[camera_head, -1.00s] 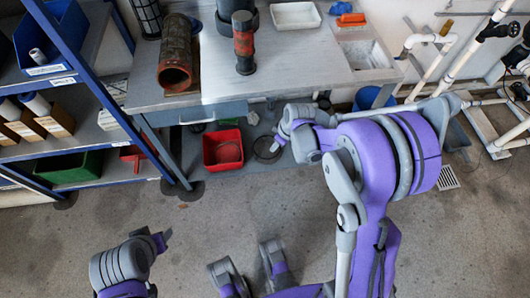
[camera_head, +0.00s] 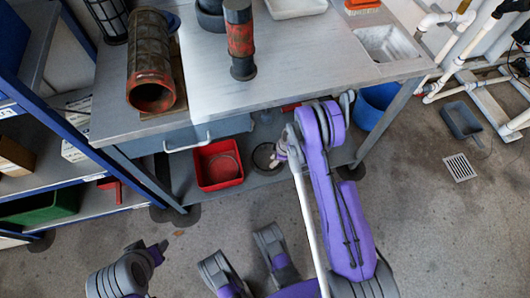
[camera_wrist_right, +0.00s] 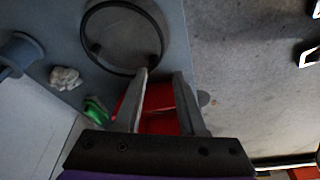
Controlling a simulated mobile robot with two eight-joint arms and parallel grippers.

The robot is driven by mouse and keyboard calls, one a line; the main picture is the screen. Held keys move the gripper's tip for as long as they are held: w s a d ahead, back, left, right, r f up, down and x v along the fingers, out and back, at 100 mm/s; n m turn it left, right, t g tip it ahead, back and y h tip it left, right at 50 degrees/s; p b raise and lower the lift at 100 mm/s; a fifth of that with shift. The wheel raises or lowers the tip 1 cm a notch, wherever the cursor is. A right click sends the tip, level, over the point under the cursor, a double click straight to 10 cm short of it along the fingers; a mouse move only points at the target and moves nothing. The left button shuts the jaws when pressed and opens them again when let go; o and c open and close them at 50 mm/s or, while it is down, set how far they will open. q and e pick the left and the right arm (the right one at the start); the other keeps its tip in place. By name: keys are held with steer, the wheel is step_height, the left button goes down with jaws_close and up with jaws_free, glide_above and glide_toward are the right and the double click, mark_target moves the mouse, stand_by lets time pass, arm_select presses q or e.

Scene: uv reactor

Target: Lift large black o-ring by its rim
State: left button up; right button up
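The large black o-ring (camera_head: 254,157) lies on the low shelf under the bench, just right of a red bin. In the right wrist view its dark rim (camera_wrist_right: 113,70) fills the top centre. My right gripper (camera_wrist_right: 161,74) is open, its two grey fingers pointing at the ring. The left finger's tip overlaps the near rim in the picture; contact cannot be told. The right finger's tip is outside the ring. In the head view my right gripper (camera_head: 279,155) is small and partly hidden by its arm. My left gripper (camera_head: 158,250) is low at the left, its fingers unclear.
The red bin (camera_head: 218,166) stands close beside the ring. The workbench (camera_head: 270,85) with its drawer (camera_head: 190,138) overhangs the shelf. A blue bucket (camera_head: 375,106) stands to the right. In the wrist view, a white crumpled thing (camera_wrist_right: 65,77) and a green thing (camera_wrist_right: 96,108) lie left.

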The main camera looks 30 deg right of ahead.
steer(key=x, duration=0.3)
steer(key=shift+s+b, duration=0.15)
steer(key=shift+b, duration=0.15)
steer(key=shift+b+x, duration=1.05)
steer(key=shift+x, duration=1.95)
steer(key=shift+d, duration=0.15)
steer(key=shift+c, duration=0.3)
jaws_close()
